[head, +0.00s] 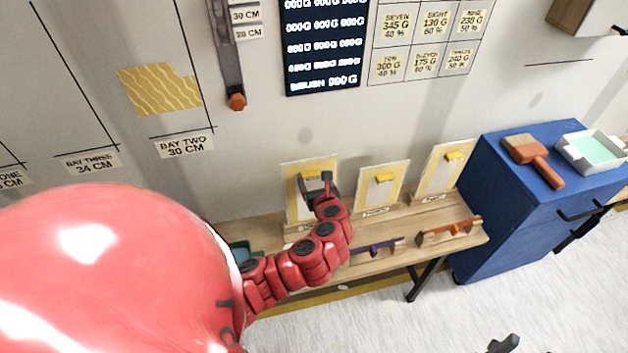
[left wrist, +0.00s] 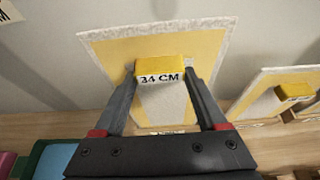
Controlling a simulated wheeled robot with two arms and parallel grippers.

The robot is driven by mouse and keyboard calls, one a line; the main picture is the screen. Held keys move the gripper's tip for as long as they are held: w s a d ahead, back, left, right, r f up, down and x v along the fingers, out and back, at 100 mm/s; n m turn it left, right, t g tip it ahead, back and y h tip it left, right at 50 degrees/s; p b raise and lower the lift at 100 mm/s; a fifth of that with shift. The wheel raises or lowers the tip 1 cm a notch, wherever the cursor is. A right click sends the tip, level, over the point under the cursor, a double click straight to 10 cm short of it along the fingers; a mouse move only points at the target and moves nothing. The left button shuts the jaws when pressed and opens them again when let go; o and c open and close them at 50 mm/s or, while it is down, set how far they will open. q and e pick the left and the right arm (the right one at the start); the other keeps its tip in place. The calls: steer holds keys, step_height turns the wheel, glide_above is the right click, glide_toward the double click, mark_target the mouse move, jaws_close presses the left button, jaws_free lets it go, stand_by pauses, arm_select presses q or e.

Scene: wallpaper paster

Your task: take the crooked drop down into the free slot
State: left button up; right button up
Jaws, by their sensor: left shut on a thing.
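My left gripper (head: 318,186) is shut on the yellow block labelled 34 CM (left wrist: 160,70). The block is on the front of a pale-edged yellow panel (left wrist: 110,48), which also shows in the head view (head: 296,205). This panel is the leftmost of three standing on the wooden bench against the wall. Two similar panels, the middle one (head: 364,188) and the right one (head: 436,178), each carry a yellow block. I cannot make out a free slot. A dark part at the bottom edge looks like my right gripper (head: 503,344); its jaws are unclear.
The wooden bench (head: 400,258) carries a purple tool (head: 377,247) and an orange one (head: 450,230). A blue cabinet (head: 500,215) with a brush (head: 535,158) and tray (head: 592,150) stands right. A wavy yellow patch (head: 160,90) is on the wall above BAY TWO.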

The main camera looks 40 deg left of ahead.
arm_select(q)
steer(key=shift+f, duration=0.25)
steer(key=o, duration=1.4)
steer(key=b+v, duration=0.1)
steer(key=v, duration=1.6)
steer(key=shift+s, duration=0.15)
steer(key=shift+d, duration=0.2)
